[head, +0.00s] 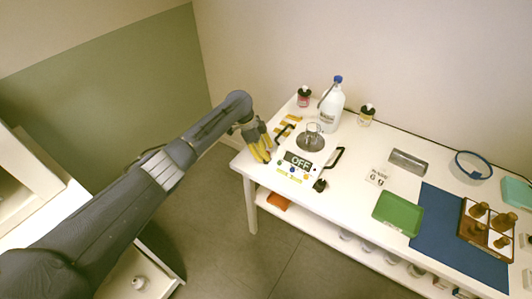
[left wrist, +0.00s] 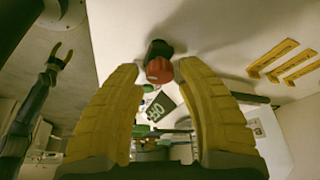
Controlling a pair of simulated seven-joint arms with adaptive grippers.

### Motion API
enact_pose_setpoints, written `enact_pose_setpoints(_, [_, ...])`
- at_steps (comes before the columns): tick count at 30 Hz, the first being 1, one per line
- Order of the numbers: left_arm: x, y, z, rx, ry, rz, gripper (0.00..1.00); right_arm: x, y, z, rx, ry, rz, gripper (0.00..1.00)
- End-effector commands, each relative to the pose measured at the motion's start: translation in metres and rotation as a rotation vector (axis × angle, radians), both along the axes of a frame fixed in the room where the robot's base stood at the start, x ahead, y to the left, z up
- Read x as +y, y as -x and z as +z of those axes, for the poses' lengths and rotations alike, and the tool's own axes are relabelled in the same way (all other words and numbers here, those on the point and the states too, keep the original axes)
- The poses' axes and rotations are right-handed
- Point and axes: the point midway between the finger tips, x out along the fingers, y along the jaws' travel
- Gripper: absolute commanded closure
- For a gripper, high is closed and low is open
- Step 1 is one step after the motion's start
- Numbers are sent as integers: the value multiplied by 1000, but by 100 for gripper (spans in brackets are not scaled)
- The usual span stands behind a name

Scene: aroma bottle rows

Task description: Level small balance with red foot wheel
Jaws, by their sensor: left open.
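The small white balance (head: 290,172) stands at the table's left end, its display reading OFF. A round pan with a clear glass vessel (head: 313,130) is on top. The red foot wheel (left wrist: 158,70) with a black part beside it shows between my left fingertips in the left wrist view. A dark knob (head: 320,185) is at the balance's front right corner. My left gripper (head: 262,150) is open at the balance's left side, its yellow fingers apart around the red wheel's line of sight; contact cannot be told. My right gripper (left wrist: 59,56) shows small, fingers apart, away from the balance.
A white jug with a blue cap (head: 331,105) and two small bottles stand behind the balance. A black handle (head: 334,158) is at its right. Further right are a green tray (head: 398,213), a blue mat (head: 447,236) and a brown rack (head: 470,236). Yellow strips (head: 287,126) lie behind.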

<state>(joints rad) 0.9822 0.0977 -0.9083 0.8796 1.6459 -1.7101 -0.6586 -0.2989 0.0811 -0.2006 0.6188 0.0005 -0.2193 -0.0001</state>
Motion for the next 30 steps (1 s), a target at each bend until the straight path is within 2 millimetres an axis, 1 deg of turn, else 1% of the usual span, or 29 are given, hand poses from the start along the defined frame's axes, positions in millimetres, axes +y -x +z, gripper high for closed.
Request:
enact_pose_setpoints(5, [10, -2, 23, -4, 0, -1, 63, 1, 0, 0, 0, -1, 0, 56])
enact_pose_setpoints(12, [26, -5, 63, -3, 0, -1, 63, 1, 1, 0, 0, -1, 0, 56])
enact_pose_setpoints(18, [36, -6, 88, -2, -1, -1, 63, 1, 1, 0, 0, -1, 0, 56])
enact_pose_setpoints(24, [41, -7, 102, -1, 0, -2, 63, 1, 1, 0, 0, -1, 0, 56])
enact_pose_setpoints(30, [43, -7, 105, 0, 0, -1, 63, 1, 1, 0, 0, -1, 0, 56])
